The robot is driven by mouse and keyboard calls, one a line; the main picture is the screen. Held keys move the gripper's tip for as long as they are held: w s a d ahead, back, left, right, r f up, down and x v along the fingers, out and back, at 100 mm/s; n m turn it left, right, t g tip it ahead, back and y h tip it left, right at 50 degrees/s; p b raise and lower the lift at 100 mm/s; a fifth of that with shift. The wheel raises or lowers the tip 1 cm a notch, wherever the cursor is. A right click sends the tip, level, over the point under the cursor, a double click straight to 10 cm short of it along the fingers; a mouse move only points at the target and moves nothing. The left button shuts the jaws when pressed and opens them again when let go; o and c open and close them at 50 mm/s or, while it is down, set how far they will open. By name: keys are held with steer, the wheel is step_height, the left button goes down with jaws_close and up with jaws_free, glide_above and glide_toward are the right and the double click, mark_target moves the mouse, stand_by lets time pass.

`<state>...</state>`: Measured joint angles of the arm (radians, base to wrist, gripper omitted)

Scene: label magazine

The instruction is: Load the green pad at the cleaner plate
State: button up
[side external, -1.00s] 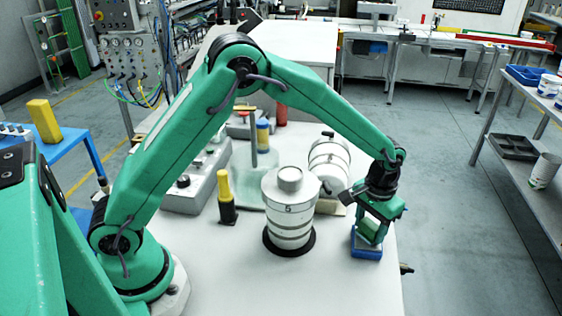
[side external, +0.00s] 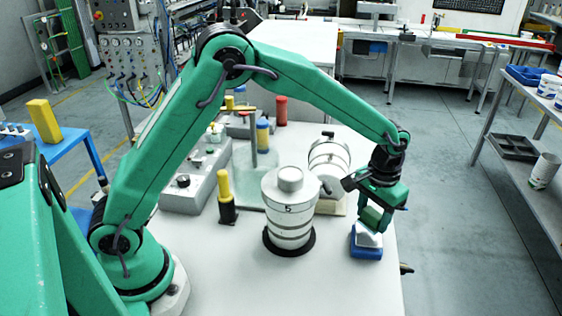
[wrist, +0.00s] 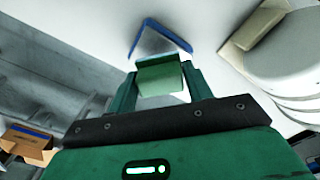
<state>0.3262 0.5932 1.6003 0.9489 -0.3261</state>
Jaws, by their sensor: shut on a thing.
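My gripper (side external: 371,222) is shut on the green pad (wrist: 160,78), held between its fingers at the right of the bench. The pad also shows in the side view (side external: 373,216). Just below it is a blue-edged holder (side external: 367,253) with a pale top; it also shows in the wrist view (wrist: 150,23). The pad looks raised just above the holder, though the gap is hard to see.
The white banded canister (side external: 289,212) stands on a black ring left of my gripper. A tilted white drum (side external: 329,160) sits close behind. The bench front is clear.

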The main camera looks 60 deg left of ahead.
mark_target(374, 212)
steer(key=shift+r, duration=1.7)
steer(key=shift+a, duration=0.1)
steer(key=a+r+m, duration=0.1)
steer(key=a+r, duration=0.7)
steer(key=r, duration=0.3)
steer(key=s+a+r+m, duration=0.1)
steer(key=a+r+m, duration=0.1)
steer(key=a+r, duration=0.6)
step_height(374, 212, up, 3)
steer(key=shift+s+f, duration=0.1)
steer(key=shift+s, duration=0.05)
